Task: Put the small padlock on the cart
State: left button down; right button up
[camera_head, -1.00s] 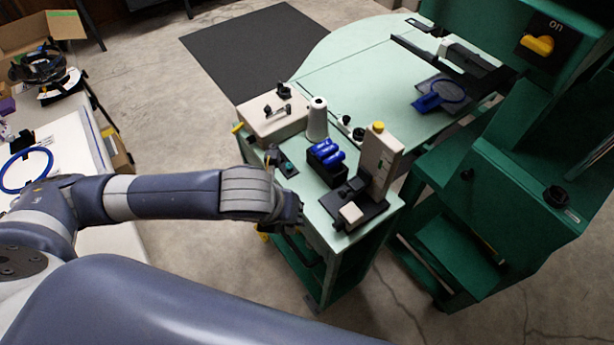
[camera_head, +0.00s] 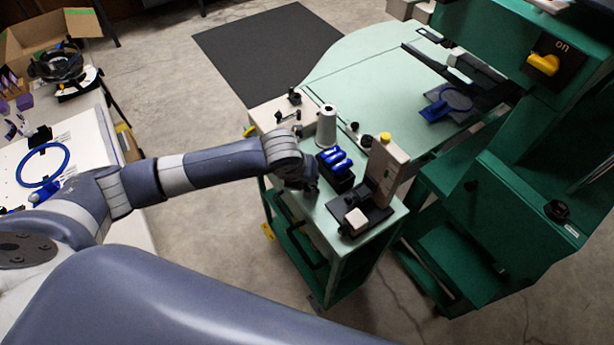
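The green cart (camera_head: 335,228) stands in the middle of the view, with its top crowded by small things. I cannot make out a small padlock in this view. My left arm reaches in from the left, and its gripper (camera_head: 309,186) is over the near left part of the cart top. The gripper is small, dark and partly hidden behind its own wrist, so I cannot see whether its fingers are open or hold anything. My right gripper is not in view.
On the cart are a beige box (camera_head: 268,115), a white thread cone (camera_head: 327,124), blue spools (camera_head: 335,160) in a black holder and a beige upright device (camera_head: 385,168). A green machine (camera_head: 520,215) stands at right. A white table (camera_head: 90,160) is at left.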

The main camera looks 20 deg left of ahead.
pick_arm(q)
jog(key=shift+f, duration=0.15)
jog(key=c, duration=1.5)
grip_release()
jog(key=shift+s+r, duration=0.2)
jog(key=shift+r, duration=0.35)
jog(key=v, duration=1.1)
jog(key=shift+s+b, duration=0.1)
jog(key=shift+b, duration=0.25)
